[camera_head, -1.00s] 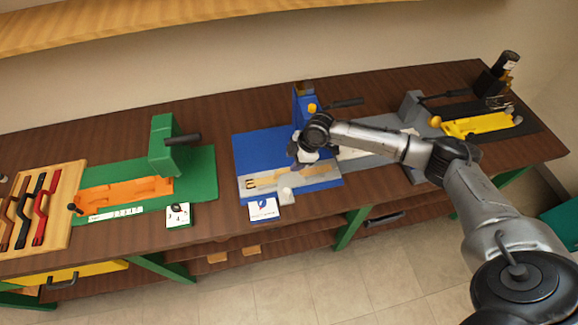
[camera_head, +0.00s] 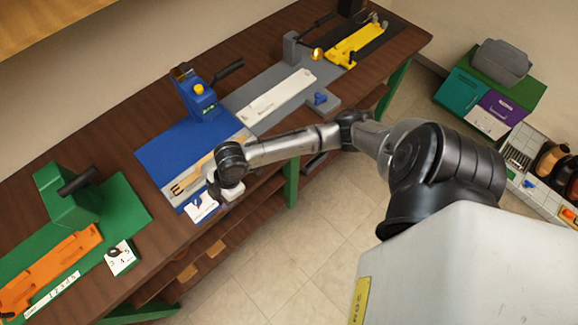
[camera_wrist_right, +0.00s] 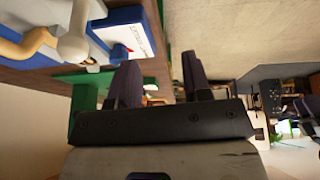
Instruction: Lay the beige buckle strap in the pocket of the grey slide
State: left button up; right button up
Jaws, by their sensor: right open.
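The beige buckle strap (camera_head: 207,166) lies lengthwise along the grey slide (camera_head: 246,136) on the blue fixture, with its buckle end to the left. My arm covers part of both, so I cannot tell whether the strap is fully down in the pocket. My right gripper (camera_wrist_right: 160,82) is open, with nothing between its fingers. In the head view it is largely hidden by its wrist, at the slide's front edge. In the right wrist view the curved strap (camera_wrist_right: 28,45) is at upper left, apart from the fingers. My left gripper is out of view.
The blue fixture (camera_head: 165,152) has an upright post with a lever behind the slide. A white card (camera_head: 200,207) stands in front. A green fixture with an orange part (camera_head: 50,268) is to the left; a grey fixture (camera_head: 258,90) and a yellow one (camera_head: 355,45) are to the right.

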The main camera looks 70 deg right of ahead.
jog(key=s+a+f+m+t, duration=0.1)
jog(key=s+a+m, duration=0.4)
jog(key=s, duration=0.5)
jog(key=s+d+m+h, duration=0.1)
jog(key=s+m, duration=0.1)
jog(key=s, duration=0.3)
jog(key=s+d+r+m+h, duration=0.1)
jog(key=s+d+m+h, duration=0.1)
jog(key=s, duration=0.3)
jog(key=shift+s+d+r+m+h, duration=0.25)
jog(key=shift+s+d+m+h, duration=0.1)
jog(key=shift+m, duration=0.45)
dwell(0.4)
